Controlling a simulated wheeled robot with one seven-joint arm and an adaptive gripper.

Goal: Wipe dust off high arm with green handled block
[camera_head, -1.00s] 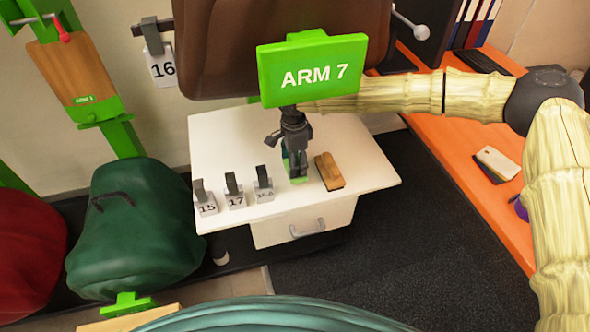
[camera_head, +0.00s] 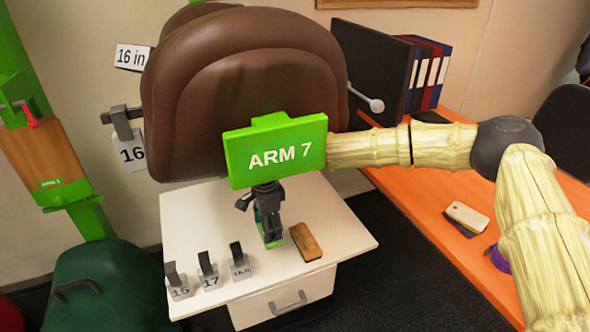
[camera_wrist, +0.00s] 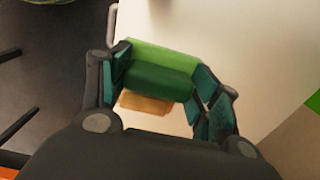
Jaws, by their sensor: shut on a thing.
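My gripper (camera_head: 270,236) hangs over the white table, pointing down, below the green arm end labelled ARM 7 (camera_head: 276,151). In the wrist view its fingers are closed around a green-handled block (camera_wrist: 160,72), with the green handle between them. A small green part of the block (camera_head: 271,241) shows at the fingertips in the head view.
The white table (camera_head: 345,240) carries a brown block (camera_head: 305,242) and several clip tags, including 17 (camera_head: 208,278).

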